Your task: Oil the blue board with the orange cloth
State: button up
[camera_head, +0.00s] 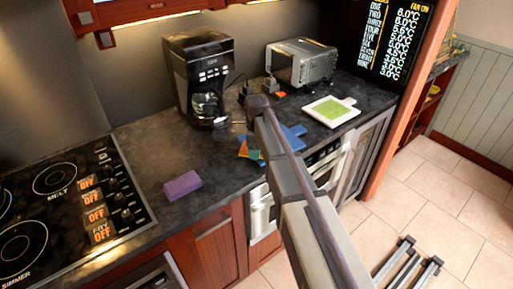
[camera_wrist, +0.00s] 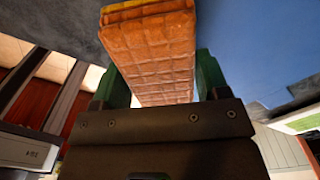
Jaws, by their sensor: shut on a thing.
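The orange cloth (camera_wrist: 150,50) looks like a thick quilted pad with a yellowish edge. My gripper (camera_wrist: 160,78) is shut on it, with one green finger on each side. The blue board (camera_wrist: 255,45) fills the upper right of the wrist view, beside the cloth; I cannot tell whether they touch. In the head view the blue board (camera_head: 294,134) lies on the dark counter, partly hidden behind my arm. My gripper's end (camera_head: 254,153) shows small at the left of the arm, near the counter's front edge. The cloth is mostly hidden there.
A purple block (camera_head: 182,185) lies on the counter to the left. A black coffee maker (camera_head: 200,72) and a silver toaster oven (camera_head: 302,62) stand at the back. A white board with a green top (camera_head: 331,110) lies to the right. A stovetop (camera_head: 60,205) is at the far left.

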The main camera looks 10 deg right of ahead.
aim_at(291, 134)
jog(key=shift+f+b, duration=0.65)
dwell(0.7)
jog(key=shift+w+d+r, duration=0.1)
jog(key=shift+w+d, duration=0.1)
jog(key=shift+d, duration=0.35)
jog(key=shift+w+d, duration=0.2)
jog(key=shift+d, duration=0.3)
jog(key=shift+w+d, duration=0.85)
jog(key=shift+d, duration=1.7)
jog(key=shift+w+d, duration=0.85)
jog(key=shift+d, duration=1.65)
jog(key=shift+w+d, duration=0.85)
jog(key=shift+d, duration=1.7)
jog(key=shift+w+a, duration=0.25)
jog(key=shift+w, duration=0.5)
jog(key=shift+w+a, duration=0.2)
jog(key=shift+w, duration=0.5)
jog(key=shift+s+a, duration=0.65)
jog(key=shift+a, duration=1.15)
jog(key=shift+s+a, duration=0.6)
jog(key=shift+a, duration=1.2)
jog(key=shift+s+a, duration=0.65)
jog(key=shift+a, duration=1.15)
